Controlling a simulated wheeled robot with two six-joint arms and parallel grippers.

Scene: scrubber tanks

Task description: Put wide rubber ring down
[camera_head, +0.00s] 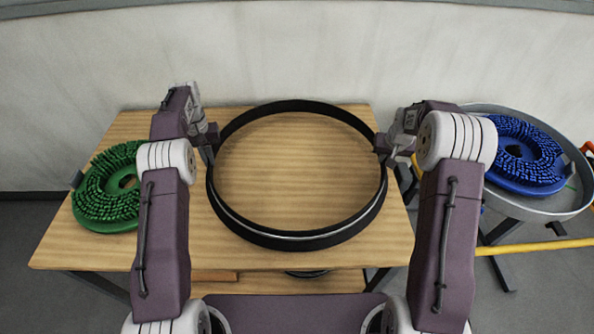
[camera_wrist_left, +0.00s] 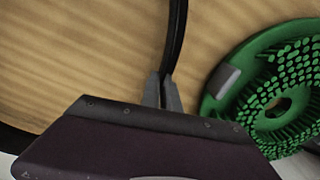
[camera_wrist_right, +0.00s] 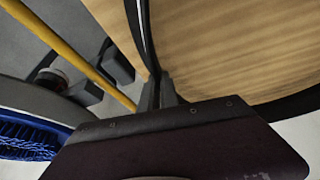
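The wide rubber ring (camera_head: 297,240) is a large black hoop with a pale shiny band, held level at the wooden table (camera_head: 120,250). Whether it touches the tabletop I cannot tell. My left gripper (camera_head: 208,150) is shut on the ring's left side; in the left wrist view its fingers (camera_wrist_left: 162,92) pinch the rim (camera_wrist_left: 178,30). My right gripper (camera_head: 388,155) is shut on the ring's right side; in the right wrist view its fingers (camera_wrist_right: 158,92) pinch the rim (camera_wrist_right: 143,35). The ring's right edge lies close to the table's right edge.
A green brush disc (camera_head: 108,190) lies at the table's left end, also in the left wrist view (camera_wrist_left: 225,85). A blue brush disc (camera_head: 525,155) sits in a grey round pan (camera_head: 560,207) at right. A yellow bar (camera_head: 535,246) runs below the pan. A wall stands behind.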

